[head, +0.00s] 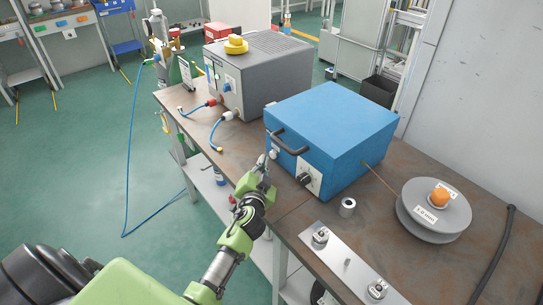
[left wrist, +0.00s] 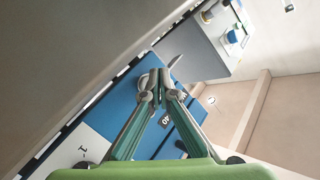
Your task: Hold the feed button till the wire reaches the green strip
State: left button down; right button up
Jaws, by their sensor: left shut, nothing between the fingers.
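The blue wire feeder box (head: 330,125) stands on the bench, with a black handle and a white panel with a black knob (head: 304,179) on its front. A thin copper wire (head: 380,178) runs from its right side to a grey spool (head: 432,212) with an orange hub. My left gripper (head: 264,163) is shut and empty, its tips close to the front face of the box. In the left wrist view the shut tips (left wrist: 160,73) overlap the blue front (left wrist: 122,98) beside a round grey fitting; contact cannot be told. I cannot make out the feed button or the green strip.
A grey machine (head: 258,75) with a yellow knob on top stands behind the blue box, with short blue leads in front. A metal plate with fittings (head: 348,262) and a small metal cylinder (head: 347,207) lie at the near side. A black cable lies at the right edge.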

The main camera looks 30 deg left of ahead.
pick_arm(q)
jog(key=shift+w, duration=0.1)
dwell(0.7)
jog(key=shift+w+d, duration=0.15)
jog(key=shift+w, duration=0.15)
jog(key=shift+w+d+r+b, duration=0.1)
jog(key=shift+w+d+b, duration=0.1)
jog(key=shift+w+b, duration=0.25)
dwell(2.1)
dwell(2.9)
jog(key=shift+s+a, duration=0.35)
jog(key=shift+s, duration=0.5)
jog(key=shift+s+a+p, duration=0.25)
jog(key=shift+s+a, duration=0.05)
jog(key=shift+s, duration=0.45)
jog(key=shift+s+a+p, duration=0.2)
jog(key=shift+s+a, duration=0.15)
jog(key=shift+s, duration=0.45)
jog(key=shift+s+a+p, duration=0.25)
jog(key=shift+s+a, duration=0.05)
jog(key=shift+s, duration=0.45)
